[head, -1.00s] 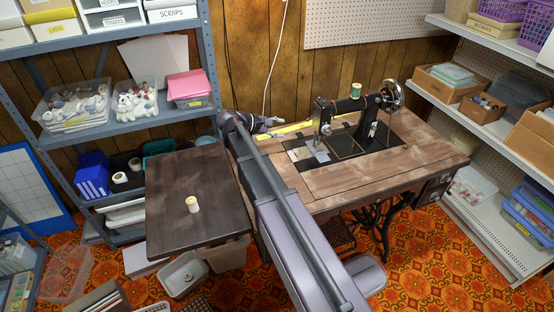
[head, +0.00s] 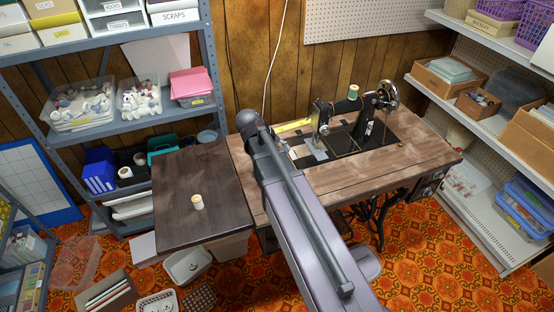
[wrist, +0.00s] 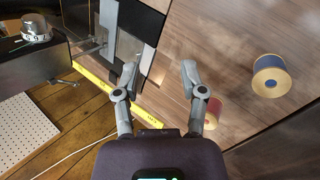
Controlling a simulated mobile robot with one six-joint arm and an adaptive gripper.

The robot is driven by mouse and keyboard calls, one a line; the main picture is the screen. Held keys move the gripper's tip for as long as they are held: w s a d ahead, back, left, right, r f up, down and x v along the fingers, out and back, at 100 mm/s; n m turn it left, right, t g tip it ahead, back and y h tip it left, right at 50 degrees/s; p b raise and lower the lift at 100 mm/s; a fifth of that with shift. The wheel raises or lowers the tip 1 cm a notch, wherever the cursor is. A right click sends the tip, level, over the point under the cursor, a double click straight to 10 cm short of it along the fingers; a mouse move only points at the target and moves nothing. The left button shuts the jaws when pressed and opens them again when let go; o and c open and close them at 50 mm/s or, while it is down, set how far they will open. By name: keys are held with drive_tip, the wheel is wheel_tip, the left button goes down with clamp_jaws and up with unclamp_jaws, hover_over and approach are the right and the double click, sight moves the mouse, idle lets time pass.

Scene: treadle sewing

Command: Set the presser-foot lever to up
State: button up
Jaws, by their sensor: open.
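The black sewing machine (head: 370,128) stands on a wooden treadle table (head: 340,180) in the head view. Its head end (wrist: 28,65) is at the left of the wrist view, with a numbered metal dial (wrist: 37,28). A small metal lever (wrist: 64,82) sticks out from the head's lower edge; I cannot tell for sure that it is the presser-foot lever, or how it is set. My gripper (wrist: 158,75) is open and empty, to the right of the machine head in the wrist view. In the head view my own arm hides it.
A yellow tape measure (wrist: 93,79) lies along the table's edge. A blue-and-tan spool (wrist: 270,76) and a red spool (wrist: 213,112) stand near my right finger. The dark side leaf (head: 185,225) holds one cream spool (head: 198,202). Shelves stand on both sides.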

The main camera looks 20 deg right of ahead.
drive_tip(key=s+a+r+m+y+p, duration=0.1)
drive_tip(key=s+a+m+y+p, duration=0.1)
drive_tip(key=s, duration=0.4)
drive_tip(key=shift+a+r+y+p, duration=0.2)
drive_tip(key=shift+a+y+p, duration=0.5)
drive_tip(key=shift+a, duration=0.1)
drive_tip(key=shift+c, duration=0.3)
